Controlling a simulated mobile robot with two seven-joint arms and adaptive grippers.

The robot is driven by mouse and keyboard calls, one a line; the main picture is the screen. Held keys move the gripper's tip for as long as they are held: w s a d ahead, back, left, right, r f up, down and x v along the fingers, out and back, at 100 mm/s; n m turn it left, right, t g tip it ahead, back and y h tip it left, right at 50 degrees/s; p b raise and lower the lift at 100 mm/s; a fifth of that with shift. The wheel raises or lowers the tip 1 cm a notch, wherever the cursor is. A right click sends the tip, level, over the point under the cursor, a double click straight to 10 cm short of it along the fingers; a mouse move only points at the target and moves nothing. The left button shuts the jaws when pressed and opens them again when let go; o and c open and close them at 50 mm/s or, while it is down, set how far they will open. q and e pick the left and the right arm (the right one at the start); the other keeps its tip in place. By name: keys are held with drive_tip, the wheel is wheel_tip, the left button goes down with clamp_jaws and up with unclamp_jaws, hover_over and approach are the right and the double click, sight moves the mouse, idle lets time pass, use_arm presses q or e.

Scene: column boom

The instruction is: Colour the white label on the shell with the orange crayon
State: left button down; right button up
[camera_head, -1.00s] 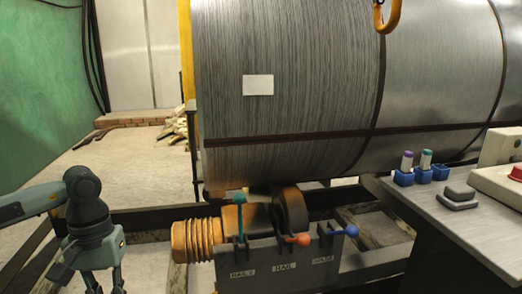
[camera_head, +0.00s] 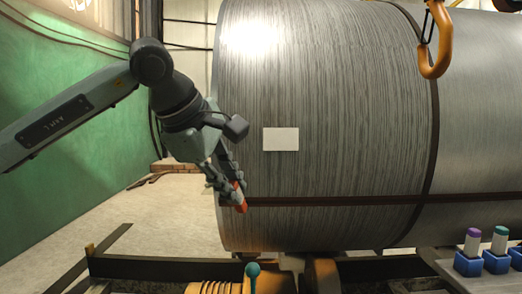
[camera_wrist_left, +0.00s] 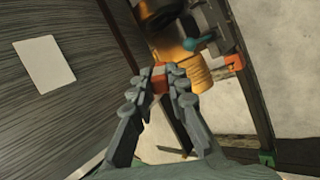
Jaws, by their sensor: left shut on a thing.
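The shell (camera_head: 340,90) is a large grey cylinder with streaked metal, lying across the head view. The white label (camera_head: 281,139) is a plain blank rectangle on its side; it also shows at the upper left of the left wrist view (camera_wrist_left: 44,64). My left gripper (camera_head: 233,190) is shut on the orange crayon (camera_head: 240,199), in front of the shell, left of and below the label. In the left wrist view the crayon (camera_wrist_left: 159,80) sits between the fingertips, mostly hidden by them. Whether its tip touches the shell I cannot tell. My right gripper is not in view.
A dark strap (camera_head: 330,201) runs along the shell below the label. An orange hook (camera_head: 435,58) hangs at upper right. Blue holders (camera_head: 468,264) with a purple and a teal crayon stand at lower right. A teal-knobbed lever (camera_head: 252,270) rises at the bottom.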

use_arm(q)
drive_tip(key=s+d+r+n+t+y, duration=0.25)
drive_tip(key=d+r+t, duration=0.2)
drive_tip(key=r, duration=0.65)
drive_tip(key=shift+n, duration=0.55)
drive_tip(key=shift+w+d+f+p, duration=0.15)
drive_tip(key=shift+w+p, duration=0.4)
drive_tip(key=shift+w, duration=0.9)
drive_tip(key=shift+w+d+f+p, duration=0.1)
drive_tip(key=shift+w+p, duration=0.45)
drive_tip(key=shift+w, duration=0.85)
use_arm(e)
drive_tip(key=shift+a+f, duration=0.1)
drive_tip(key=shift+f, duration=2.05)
use_arm(q)
drive_tip(key=shift+w, duration=0.75)
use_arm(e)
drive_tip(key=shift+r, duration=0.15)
